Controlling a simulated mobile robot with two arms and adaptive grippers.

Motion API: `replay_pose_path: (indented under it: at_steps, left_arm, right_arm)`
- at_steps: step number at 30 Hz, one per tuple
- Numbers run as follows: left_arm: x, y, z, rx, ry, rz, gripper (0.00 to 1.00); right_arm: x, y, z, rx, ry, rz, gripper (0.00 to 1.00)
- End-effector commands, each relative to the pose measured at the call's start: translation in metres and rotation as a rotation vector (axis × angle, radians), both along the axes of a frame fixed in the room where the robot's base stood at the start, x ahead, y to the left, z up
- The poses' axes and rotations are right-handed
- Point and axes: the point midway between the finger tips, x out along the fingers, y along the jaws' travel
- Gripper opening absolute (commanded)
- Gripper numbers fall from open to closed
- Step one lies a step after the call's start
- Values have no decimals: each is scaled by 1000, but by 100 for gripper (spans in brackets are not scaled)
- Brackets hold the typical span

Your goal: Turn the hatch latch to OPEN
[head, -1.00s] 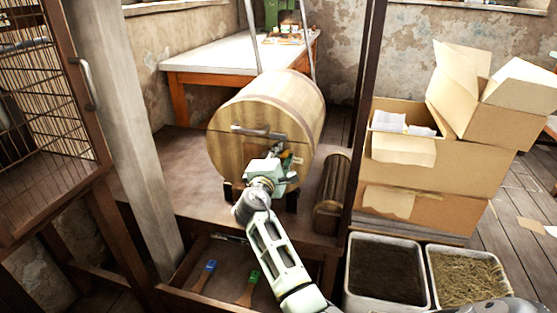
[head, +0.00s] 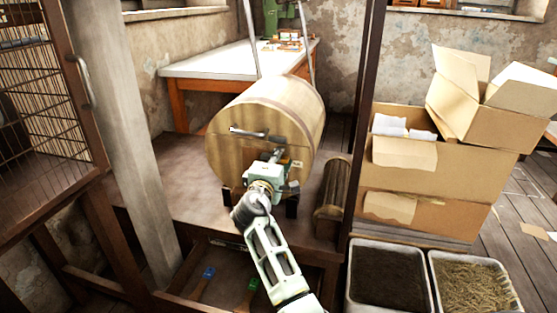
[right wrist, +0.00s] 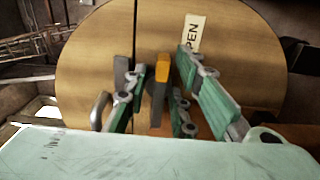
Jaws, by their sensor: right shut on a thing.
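The round wooden drum (head: 235,150) lies on its side on a bench, its flat front face towards me. My right gripper (head: 271,157) is at the lower right of this face. In the right wrist view, the latch (right wrist: 161,75), grey with an orange tip, stands between the green-padded fingers of the right gripper (right wrist: 160,98), which is shut on it. A pale label (right wrist: 194,32) reading "PEN", its first letter hidden, is beside the right finger. In the head view the gripper hides most of the latch. My left gripper is not in view.
A metal bar handle (head: 252,133) crosses the drum face above the gripper. A dark wooden post (head: 358,130) and a small log-like roll (head: 332,190) stand to the right. Cardboard boxes (head: 405,175) and two trays are further right. A low shelf with brushes is below.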

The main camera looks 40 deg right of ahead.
Motion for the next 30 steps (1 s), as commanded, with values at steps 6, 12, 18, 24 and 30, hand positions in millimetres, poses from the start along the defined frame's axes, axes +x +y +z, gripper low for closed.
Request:
replay_pose_path:
  at_steps: [6,12,18,24,30]
  left_arm:
    - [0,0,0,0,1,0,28]
    - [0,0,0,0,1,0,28]
    - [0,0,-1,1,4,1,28]
    - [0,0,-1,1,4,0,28]
    - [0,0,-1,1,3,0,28]
  right_arm:
    - [0,1,0,1,-1,1,28]
    - [0,0,1,-1,-1,1,28]
    - [-4,6,0,0,0,1,28]
    - [-26,32,-1,1,0,2,28]
    - [-54,65,-1,1,1,3,28]
